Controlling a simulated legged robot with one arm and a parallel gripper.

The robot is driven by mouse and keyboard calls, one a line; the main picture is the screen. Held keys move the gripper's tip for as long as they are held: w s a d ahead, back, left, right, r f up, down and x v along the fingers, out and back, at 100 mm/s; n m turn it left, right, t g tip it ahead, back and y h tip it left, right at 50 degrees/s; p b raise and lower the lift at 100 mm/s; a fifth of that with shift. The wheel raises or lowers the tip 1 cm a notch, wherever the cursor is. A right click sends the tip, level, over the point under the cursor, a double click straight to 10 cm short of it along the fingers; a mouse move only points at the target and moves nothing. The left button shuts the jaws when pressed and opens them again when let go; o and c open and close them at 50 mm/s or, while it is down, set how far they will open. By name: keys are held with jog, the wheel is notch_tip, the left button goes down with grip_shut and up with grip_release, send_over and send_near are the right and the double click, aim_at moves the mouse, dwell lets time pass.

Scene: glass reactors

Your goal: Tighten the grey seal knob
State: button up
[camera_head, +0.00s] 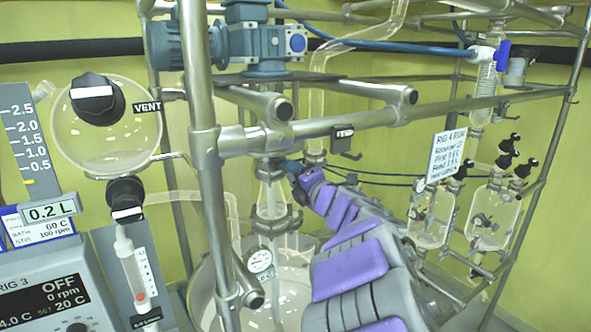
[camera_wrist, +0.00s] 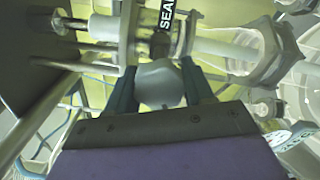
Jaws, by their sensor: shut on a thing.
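The grey seal knob (camera_wrist: 160,84) is rounded and shows in the middle of the wrist view, just below a black SEAL label (camera_wrist: 165,16). My gripper (camera_wrist: 160,90) has one dark finger on each side of the knob and is shut on it. In the head view my purple and grey arm reaches up from the bottom right. My gripper (camera_head: 291,166) is small there, beside the glass neck under the motor. I cannot make out the knob in the head view.
A metal frame bar (camera_head: 290,137) crosses just above my gripper. The glass neck (camera_head: 269,195) and a round dial gauge (camera_head: 259,259) are close on the left. Glass vessels (camera_head: 494,215) hang on the rig at right. A control box (camera_head: 40,290) stands at lower left.

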jog(key=m+p, duration=0.4)
jog(key=m, duration=0.1)
jog(key=shift+f+m, duration=0.15)
jog(key=shift+m, duration=0.15)
jog(key=m+p, duration=0.4)
jog(key=m, duration=0.1)
jog(key=m+p, duration=0.1)
jog(key=m, duration=0.1)
jog(key=m+p, duration=0.2)
jog(key=shift+r+m, duration=0.2)
jog(key=shift+m, duration=0.2)
jog(key=m, duration=0.4)
jog(key=shift+r+m+p, duration=0.1)
jog(key=shift+m+p, duration=0.2)
jog(key=shift+p, duration=0.05)
jog(key=m, duration=0.5)
jog(key=shift+w+d+r, duration=0.1)
jog(key=m, duration=0.6)
jog(key=shift+r, duration=0.1)
jog(key=m, duration=0.9)
jog(key=shift+f+m, duration=0.2)
jog(key=shift+m, duration=0.1)
jog(key=shift+c, duration=0.2)
